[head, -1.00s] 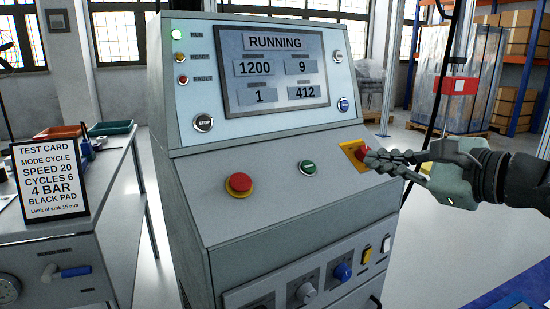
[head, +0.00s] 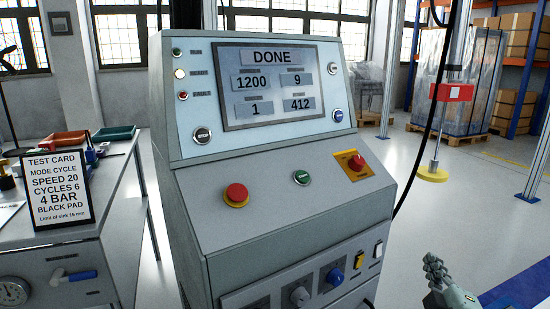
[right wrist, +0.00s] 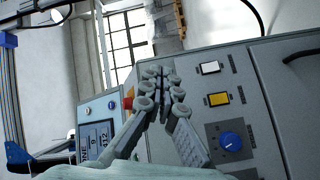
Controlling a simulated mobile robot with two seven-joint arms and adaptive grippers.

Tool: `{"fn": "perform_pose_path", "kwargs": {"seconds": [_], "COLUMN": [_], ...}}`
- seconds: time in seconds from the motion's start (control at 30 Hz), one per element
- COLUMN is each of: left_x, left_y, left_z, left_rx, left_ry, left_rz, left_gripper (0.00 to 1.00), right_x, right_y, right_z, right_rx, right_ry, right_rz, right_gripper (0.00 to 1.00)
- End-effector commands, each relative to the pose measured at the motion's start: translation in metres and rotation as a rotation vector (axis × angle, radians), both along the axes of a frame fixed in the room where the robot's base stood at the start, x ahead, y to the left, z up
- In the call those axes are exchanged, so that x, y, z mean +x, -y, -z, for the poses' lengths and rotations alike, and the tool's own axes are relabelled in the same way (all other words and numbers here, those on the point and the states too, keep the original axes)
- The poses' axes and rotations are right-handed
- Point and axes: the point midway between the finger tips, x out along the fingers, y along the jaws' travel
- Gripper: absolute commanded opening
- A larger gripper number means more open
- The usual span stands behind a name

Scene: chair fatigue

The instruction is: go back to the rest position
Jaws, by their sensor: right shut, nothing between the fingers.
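My right gripper (head: 437,270) is at the lower right of the head view, apart from the control cabinet (head: 290,225). It is shut and empty; its closed fingers also show in the right wrist view (right wrist: 160,90), with the cabinet behind them. My left gripper is in neither view. The cabinet's screen (head: 275,85) reads DONE, with 1200, 9, 1 and 412 below. The white lamp (head: 180,73) beside READY looks lit. A red knob on a yellow plate (head: 356,163), a green button (head: 302,177) and a red mushroom button (head: 237,194) sit on the sloped panel.
A bench (head: 115,195) at the left holds a test card (head: 56,188) and trays. A post with a red box (head: 452,92) and a yellow foot (head: 432,173) stands at the right. The floor right of the cabinet is clear around my right gripper.

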Motion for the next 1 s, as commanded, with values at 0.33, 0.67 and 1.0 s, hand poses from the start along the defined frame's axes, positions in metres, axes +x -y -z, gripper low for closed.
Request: {"fn": "perform_pose_path", "kwargs": {"seconds": [0.33, 0.67, 1.0], "left_x": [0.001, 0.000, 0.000], "left_y": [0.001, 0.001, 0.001], "left_z": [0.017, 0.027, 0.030], "left_rx": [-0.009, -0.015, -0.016], "left_ry": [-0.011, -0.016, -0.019], "left_rz": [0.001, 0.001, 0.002], "left_gripper": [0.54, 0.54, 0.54], "right_x": [-0.136, -0.245, -0.251], "right_y": [-0.009, -0.057, -0.060], "right_z": [0.226, 0.304, 0.307], "right_rx": [0.611, 0.866, 0.878], "right_ry": [-0.612, -0.955, -0.975], "right_rz": [0.347, 0.533, 0.542], "right_gripper": [0.00, 0.00, 0.00]}}
